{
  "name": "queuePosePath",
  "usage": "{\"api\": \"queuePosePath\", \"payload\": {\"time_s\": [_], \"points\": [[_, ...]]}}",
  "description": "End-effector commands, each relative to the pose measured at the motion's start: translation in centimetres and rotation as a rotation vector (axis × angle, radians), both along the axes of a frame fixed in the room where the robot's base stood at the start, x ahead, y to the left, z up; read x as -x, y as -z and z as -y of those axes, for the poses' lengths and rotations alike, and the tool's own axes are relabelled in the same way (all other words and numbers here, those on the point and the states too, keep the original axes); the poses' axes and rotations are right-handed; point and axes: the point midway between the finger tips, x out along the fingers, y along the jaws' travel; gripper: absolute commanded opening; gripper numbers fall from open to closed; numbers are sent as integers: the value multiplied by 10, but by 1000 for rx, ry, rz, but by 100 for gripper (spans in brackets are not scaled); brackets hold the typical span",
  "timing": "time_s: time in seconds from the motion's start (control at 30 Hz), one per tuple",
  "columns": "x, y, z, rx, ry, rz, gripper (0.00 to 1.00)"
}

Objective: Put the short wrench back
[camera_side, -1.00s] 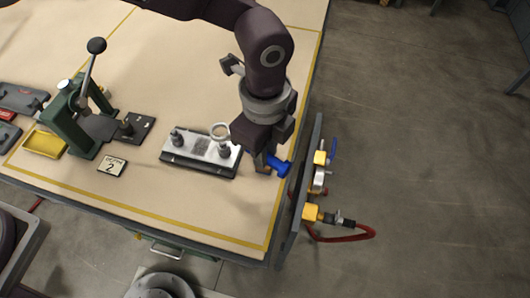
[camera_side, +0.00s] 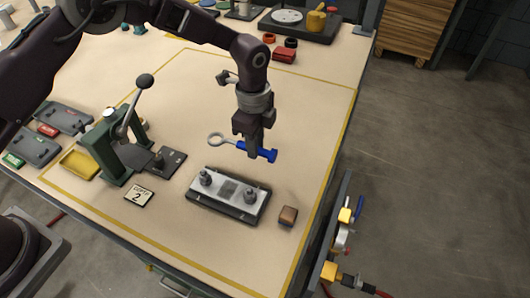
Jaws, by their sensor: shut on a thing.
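A wrench with a blue handle (camera_side: 268,154) and a pale ring end (camera_side: 215,139) is in my gripper (camera_side: 253,153). My gripper is shut on it near the handle. The wrench lies roughly level, ring to the left and handle to the right, and appears to be held above the table, behind the metal casing part (camera_side: 228,199). The fingers hide a short stretch of the wrench. The panel is partly cut off by the frame.
The casing part has two dark upright posts. A small brown block (camera_side: 288,215) sits to its right. A green lever press (camera_side: 107,148), a yellow tray (camera_side: 79,164) and a card marked 2 (camera_side: 139,197) are at left. The table behind the wrench is mostly clear.

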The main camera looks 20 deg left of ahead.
Motion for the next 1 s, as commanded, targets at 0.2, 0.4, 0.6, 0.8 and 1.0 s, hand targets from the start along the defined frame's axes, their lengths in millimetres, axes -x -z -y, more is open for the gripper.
{"api": "queuePosePath", "payload": {"time_s": [0.2,0.4,0.6,0.8,1.0], "points": [[1,28,0,-2,2,-3,0],[1,46,1,-1,2,-1,0],[1,53,1,-1,2,0,0],[1,54,1,-1,2,0,0],[1,53,1,-1,2,0,0]]}}
